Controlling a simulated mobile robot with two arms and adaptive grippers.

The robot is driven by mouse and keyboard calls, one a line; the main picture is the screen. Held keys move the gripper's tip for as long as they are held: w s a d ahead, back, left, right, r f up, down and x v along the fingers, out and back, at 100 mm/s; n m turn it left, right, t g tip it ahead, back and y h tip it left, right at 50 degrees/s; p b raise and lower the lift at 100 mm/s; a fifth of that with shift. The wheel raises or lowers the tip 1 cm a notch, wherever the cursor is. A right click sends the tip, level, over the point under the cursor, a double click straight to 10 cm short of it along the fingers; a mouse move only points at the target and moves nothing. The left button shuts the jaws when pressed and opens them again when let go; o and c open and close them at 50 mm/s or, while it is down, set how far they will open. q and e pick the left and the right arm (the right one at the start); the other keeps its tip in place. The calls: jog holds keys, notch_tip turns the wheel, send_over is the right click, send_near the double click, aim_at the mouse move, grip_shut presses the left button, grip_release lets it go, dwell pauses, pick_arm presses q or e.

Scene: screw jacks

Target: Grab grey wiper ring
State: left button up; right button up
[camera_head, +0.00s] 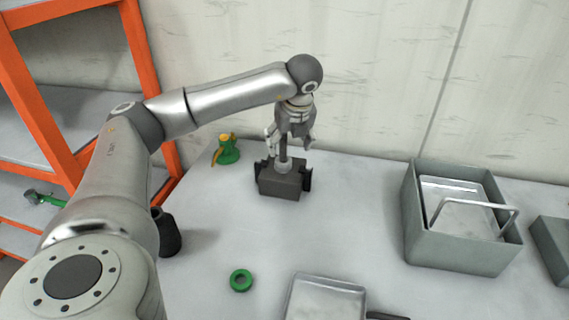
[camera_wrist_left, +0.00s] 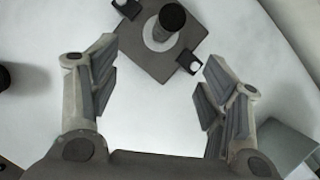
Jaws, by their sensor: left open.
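The grey wiper ring (camera_head: 283,168) sits low around a dark upright post (camera_head: 283,151) on a dark square block (camera_head: 281,184). In the left wrist view the ring (camera_wrist_left: 153,41) shows as a pale disc around the foot of the post (camera_wrist_left: 171,18), near the top of the picture. My left gripper (camera_head: 289,143) is above the block with its fingers pointing down around the post's upper part in the head view. My right gripper is not in view.
A green jack (camera_head: 228,151) stands left of the block. A green ring (camera_head: 241,280) and a metal tray (camera_head: 325,299) lie nearer. A dark conical part (camera_head: 167,233) stands at the left. A grey bin (camera_head: 455,251) is at the right. An orange rack (camera_head: 152,75) stands left.

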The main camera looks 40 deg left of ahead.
aim_at(284, 164)
pick_arm(q)
jog(key=x, duration=0.3)
jog(key=shift+s+a+f, duration=0.1)
jog(key=shift+s, duration=0.05)
jog(key=p+x, duration=0.2)
jog(key=x, duration=0.3)
jog(key=shift+f, duration=0.4)
jog(key=shift+c, duration=0.3)
jog(key=c, duration=0.9)
